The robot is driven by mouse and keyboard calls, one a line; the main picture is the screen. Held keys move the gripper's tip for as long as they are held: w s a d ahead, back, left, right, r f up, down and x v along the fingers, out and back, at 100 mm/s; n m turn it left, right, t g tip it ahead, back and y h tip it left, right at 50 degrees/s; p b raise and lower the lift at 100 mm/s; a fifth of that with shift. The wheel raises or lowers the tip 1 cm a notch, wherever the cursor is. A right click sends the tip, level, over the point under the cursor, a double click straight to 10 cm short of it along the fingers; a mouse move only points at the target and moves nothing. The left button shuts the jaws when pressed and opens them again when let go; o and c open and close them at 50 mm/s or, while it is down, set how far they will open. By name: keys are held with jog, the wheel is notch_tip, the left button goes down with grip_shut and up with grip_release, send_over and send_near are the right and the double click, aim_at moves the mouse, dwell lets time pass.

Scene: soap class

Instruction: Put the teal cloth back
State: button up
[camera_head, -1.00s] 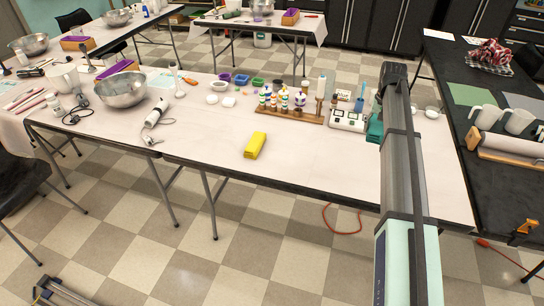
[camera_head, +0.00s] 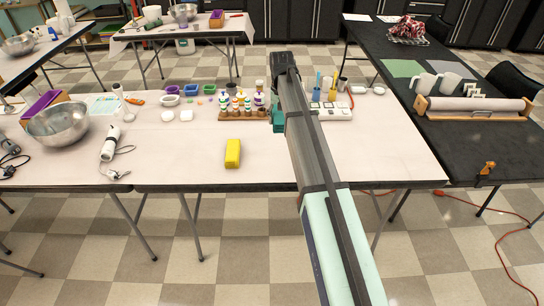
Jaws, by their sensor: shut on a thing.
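The teal cloth (camera_head: 279,121) shows as a small teal patch just left of my dark arm, over the back part of the long pale table, right of the row of bottles. My gripper (camera_head: 278,106) is mostly hidden behind my arm, near the far end of the arm. It is shut on the teal cloth. The fingers cannot be made out, and I cannot tell how far the cloth is above the table.
Bottles on a wooden rack (camera_head: 244,114) stand left of the cloth, white scales (camera_head: 330,110) right. The black table (camera_head: 425,140) at right holds a green mat (camera_head: 401,68), jugs, a paper roll and a red-white cloth (camera_head: 409,29).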

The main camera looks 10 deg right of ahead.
aim_at(280, 159)
notch_tip(280, 159, down, 19)
jog(key=p, duration=0.3)
jog(key=shift+d+r+p, duration=0.15)
jog(key=shift+p, duration=0.15)
jog(key=shift+f, duration=0.2)
jog(key=o, duration=1.3)
jog(key=shift+o, duration=0.2)
jog(key=shift+r, duration=0.1)
notch_tip(280, 159, up, 12)
jog(key=b, duration=0.3)
jog(key=shift+r, duration=0.15)
